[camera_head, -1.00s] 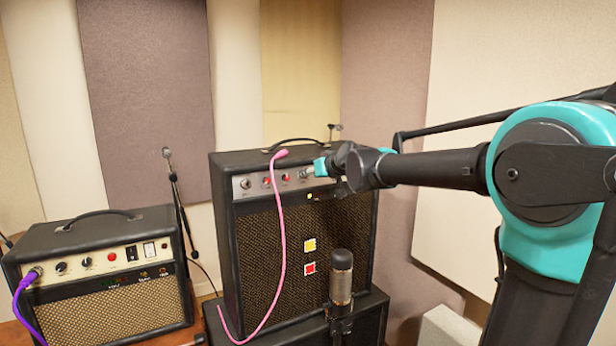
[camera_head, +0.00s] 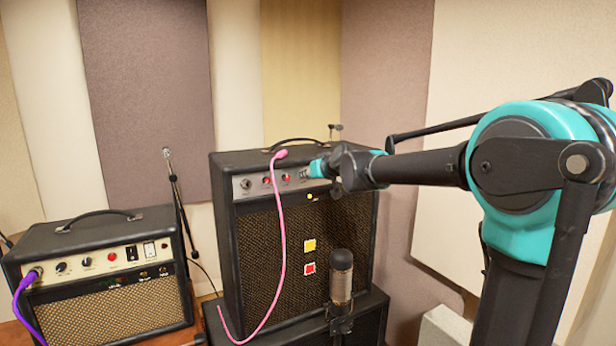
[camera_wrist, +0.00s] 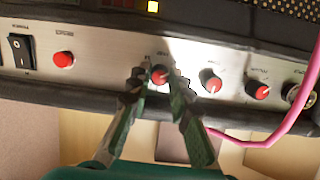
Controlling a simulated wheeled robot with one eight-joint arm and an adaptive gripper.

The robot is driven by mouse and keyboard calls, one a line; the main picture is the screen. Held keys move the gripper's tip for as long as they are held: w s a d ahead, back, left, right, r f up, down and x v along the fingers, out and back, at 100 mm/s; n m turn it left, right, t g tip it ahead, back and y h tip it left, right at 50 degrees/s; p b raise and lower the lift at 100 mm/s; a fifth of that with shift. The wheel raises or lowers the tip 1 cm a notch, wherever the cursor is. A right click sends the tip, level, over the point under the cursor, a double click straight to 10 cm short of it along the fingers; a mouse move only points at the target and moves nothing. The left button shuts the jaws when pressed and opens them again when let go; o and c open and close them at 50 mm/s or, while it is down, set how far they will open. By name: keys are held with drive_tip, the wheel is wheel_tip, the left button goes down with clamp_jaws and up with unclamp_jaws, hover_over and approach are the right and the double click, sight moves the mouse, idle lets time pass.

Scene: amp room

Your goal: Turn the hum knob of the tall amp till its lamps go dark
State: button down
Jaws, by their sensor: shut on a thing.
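The tall amp (camera_head: 333,225) stands at the centre of the head view, its control strip along the top front. In the wrist view the strip appears upside down. My gripper (camera_wrist: 160,80) is shut on a red-capped knob (camera_wrist: 160,74), one finger on each side. The knob's label is too small to read, so I cannot confirm it is the hum knob. In the head view my gripper (camera_head: 316,168) hides part of the strip's right end.
Two more knobs (camera_wrist: 210,80) (camera_wrist: 257,91) sit beside the held one, with a red button (camera_wrist: 64,59) and power switch (camera_wrist: 19,48) opposite. A pink cable (camera_head: 282,230) hangs over the amp's front. A microphone (camera_head: 341,277) stands before it; a smaller amp (camera_head: 105,270) is left.

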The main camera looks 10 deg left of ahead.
drive_tip(key=m, duration=0.3)
drive_tip(key=shift+m+g+y, duration=0.3)
drive_tip(key=shift+y, duration=0.1)
drive_tip(key=c, duration=1.4)
unclamp_jaws()
drive_tip(key=shift+o, duration=0.2)
drive_tip(key=shift+d, duration=0.1)
drive_tip(key=v, duration=1.2)
